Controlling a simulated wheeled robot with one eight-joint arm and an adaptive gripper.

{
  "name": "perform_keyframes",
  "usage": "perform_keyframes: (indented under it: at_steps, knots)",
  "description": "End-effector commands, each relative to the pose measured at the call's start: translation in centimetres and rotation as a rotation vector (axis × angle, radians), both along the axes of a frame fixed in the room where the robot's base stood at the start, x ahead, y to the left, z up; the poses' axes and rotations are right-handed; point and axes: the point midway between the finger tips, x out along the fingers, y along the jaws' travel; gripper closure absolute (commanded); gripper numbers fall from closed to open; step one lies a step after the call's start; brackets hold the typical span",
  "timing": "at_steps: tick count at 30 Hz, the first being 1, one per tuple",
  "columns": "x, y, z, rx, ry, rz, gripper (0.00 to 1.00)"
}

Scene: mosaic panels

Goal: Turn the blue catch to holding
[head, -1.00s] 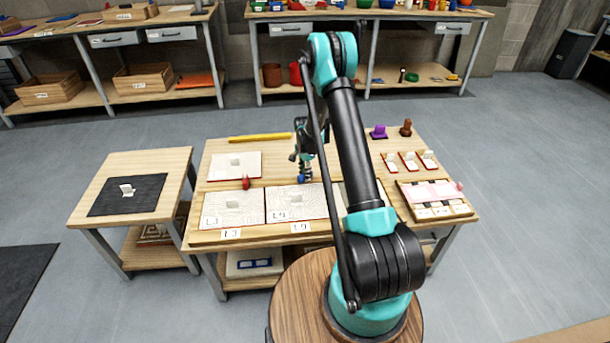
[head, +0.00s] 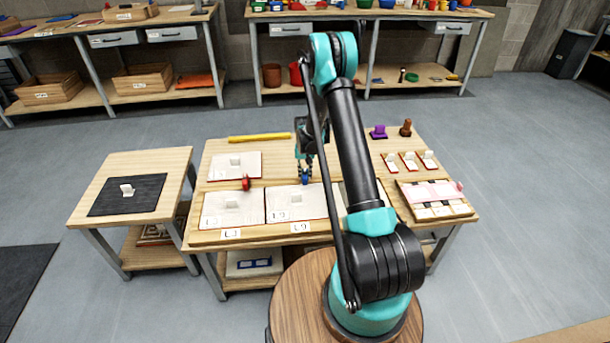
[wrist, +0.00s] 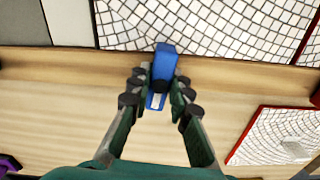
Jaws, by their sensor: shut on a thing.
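The blue catch (wrist: 165,62) is in the middle of the wrist view, at the edge of a wooden strip beside a white mosaic panel (wrist: 215,27). Its far end reaches over the strip's edge toward the panel. My gripper (wrist: 158,85) is shut on the catch, with one finger on each side. In the head view the catch (head: 305,181) is a small blue spot under my gripper (head: 305,170), at the back edge of the middle panel (head: 290,210). A red catch (head: 246,183) stands to the left.
More panels lie at the left (head: 232,218) and back left (head: 236,160). A yellow bar (head: 259,138) lies at the back. Purple (head: 379,132) and brown (head: 405,128) pieces stand back right, beyond small red-edged tiles (head: 409,160). A side table (head: 150,215) stands left.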

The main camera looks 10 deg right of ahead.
Motion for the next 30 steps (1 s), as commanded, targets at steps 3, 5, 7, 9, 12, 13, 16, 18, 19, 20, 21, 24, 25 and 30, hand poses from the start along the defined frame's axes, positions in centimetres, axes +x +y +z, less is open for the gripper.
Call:
perform_keyframes:
  at_steps: [3,5,7,9,12,13,16,18,19,20,21,24,25,30]
  knots:
    - [0.03,-0.01,0.02,0.000,-0.001,0.062,1.00]
    - [0.03,0.00,0.02,0.000,-0.001,0.088,1.00]
    - [0.03,0.00,0.02,0.000,-0.001,0.113,1.00]
    - [0.03,0.00,0.02,0.000,-0.001,0.131,1.00]
    - [0.03,-0.01,0.02,0.000,-0.001,0.151,1.00]
    - [0.03,0.00,0.02,0.000,-0.001,0.154,1.00]
    - [0.03,0.00,0.02,0.000,-0.001,0.161,1.00]
    - [0.03,0.00,0.02,0.000,-0.001,0.164,1.00]
    - [0.03,0.00,0.02,0.000,-0.001,0.164,1.00]
    - [0.03,0.00,0.02,0.000,-0.001,0.164,1.00]
    - [0.03,0.00,0.02,0.000,-0.001,0.164,1.00]
    - [0.03,0.00,0.02,0.000,-0.001,0.164,1.00]
    - [0.03,0.00,0.02,0.000,-0.001,0.164,1.00]
    - [0.03,0.00,0.02,0.000,-0.001,0.163,0.68]
